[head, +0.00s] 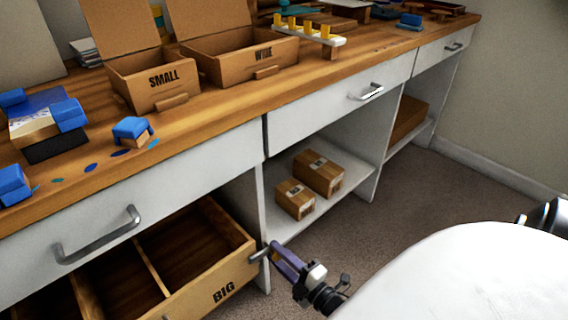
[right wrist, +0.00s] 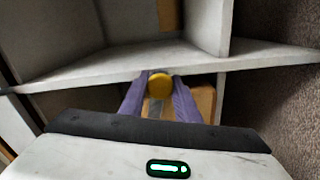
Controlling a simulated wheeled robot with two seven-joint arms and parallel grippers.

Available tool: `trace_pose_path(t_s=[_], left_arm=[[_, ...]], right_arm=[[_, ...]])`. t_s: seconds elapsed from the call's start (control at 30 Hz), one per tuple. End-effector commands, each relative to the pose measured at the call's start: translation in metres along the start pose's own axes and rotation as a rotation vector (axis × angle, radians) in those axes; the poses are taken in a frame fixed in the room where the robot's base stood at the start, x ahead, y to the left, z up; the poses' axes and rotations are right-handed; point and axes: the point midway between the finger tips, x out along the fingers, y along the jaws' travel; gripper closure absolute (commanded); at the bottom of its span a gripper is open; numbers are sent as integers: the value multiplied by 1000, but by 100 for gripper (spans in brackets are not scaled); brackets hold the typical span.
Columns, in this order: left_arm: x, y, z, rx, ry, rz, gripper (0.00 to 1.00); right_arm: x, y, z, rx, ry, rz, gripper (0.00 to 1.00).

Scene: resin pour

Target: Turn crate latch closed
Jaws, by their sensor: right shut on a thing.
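The wooden crate marked BIG (head: 222,293) sits low under the bench at the left in the head view, its compartments showing as empty as far as I can see. A small grey latch piece (head: 258,254) sticks out at the crate's front right corner. My right gripper (head: 271,246), with purple fingers, is at that corner, shut on the latch. In the right wrist view, a round yellow knob (right wrist: 159,85) shows between the fingers, with a wooden surface (right wrist: 204,102) behind it. The latch's turn angle is hard to tell. My left gripper is not in view.
The bench shelf (head: 288,226) right of the crate holds two cardboard boxes (head: 318,173). A drawer handle (head: 98,236) juts out above the crate. Boxes marked SMALL (head: 150,84) and WIDE (head: 245,56) stand on the bench. The carpet (head: 420,200) to the right is clear.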

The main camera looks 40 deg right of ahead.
Motion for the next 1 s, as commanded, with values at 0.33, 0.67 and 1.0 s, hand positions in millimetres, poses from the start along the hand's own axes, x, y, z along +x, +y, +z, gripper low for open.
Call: trace_pose_path(t_s=[0.33, 0.67, 1.0], left_arm=[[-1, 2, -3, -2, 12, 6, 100], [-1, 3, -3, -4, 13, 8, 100], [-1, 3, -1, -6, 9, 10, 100]], right_arm=[[-1, -2, 0, -207, 0, -3, 100], [-1, -1, 0, -276, 0, -3, 100], [-1, -1, 0, -280, 1, -4, 100]])
